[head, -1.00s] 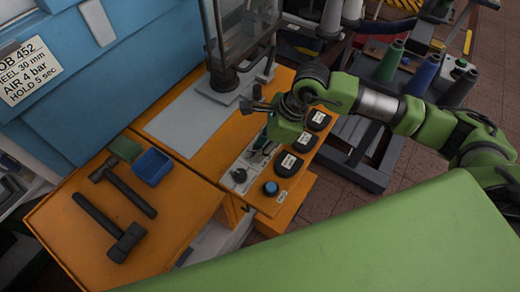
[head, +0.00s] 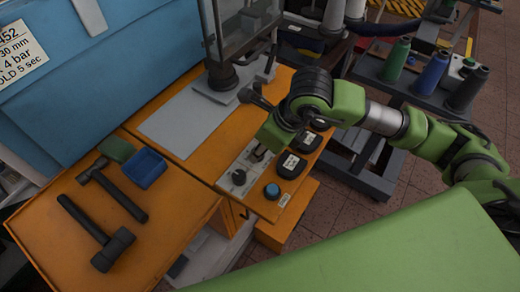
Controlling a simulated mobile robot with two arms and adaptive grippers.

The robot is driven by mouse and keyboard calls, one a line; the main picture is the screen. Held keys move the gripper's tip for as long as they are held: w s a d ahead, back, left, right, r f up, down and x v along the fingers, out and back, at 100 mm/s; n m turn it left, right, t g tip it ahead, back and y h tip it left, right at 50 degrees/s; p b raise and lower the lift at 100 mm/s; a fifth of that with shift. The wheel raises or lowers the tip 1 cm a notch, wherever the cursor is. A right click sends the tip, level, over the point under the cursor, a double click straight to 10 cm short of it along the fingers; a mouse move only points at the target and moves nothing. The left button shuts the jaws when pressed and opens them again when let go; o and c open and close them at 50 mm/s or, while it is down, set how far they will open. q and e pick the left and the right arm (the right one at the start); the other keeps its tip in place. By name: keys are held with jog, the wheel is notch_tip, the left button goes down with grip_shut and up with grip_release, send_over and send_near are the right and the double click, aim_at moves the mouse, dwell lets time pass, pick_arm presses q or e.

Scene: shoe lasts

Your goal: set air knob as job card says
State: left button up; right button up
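The job card (head: 18,58) on the blue cabinet is cut by the left edge; "452", "30 mm", "4 bar" and "5 sec" show. A grey panel (head: 227,187) on the orange bench carries a small dark knob (head: 239,177) with a pale surround. A larger blue knob (head: 271,191) sits to its right by a small label. I cannot read which one is for air. My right gripper (head: 259,153) hangs over the far part of the panel, beyond both knobs. Its fingers are small and partly hidden by its green body. My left gripper is not in view.
A press column (head: 222,78) stands behind on a grey plate (head: 185,122). A spool cart (head: 375,165) stands at right.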

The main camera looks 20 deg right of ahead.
dwell(0.3)
jog(key=o, duration=1.1)
jog(key=v, duration=1.2)
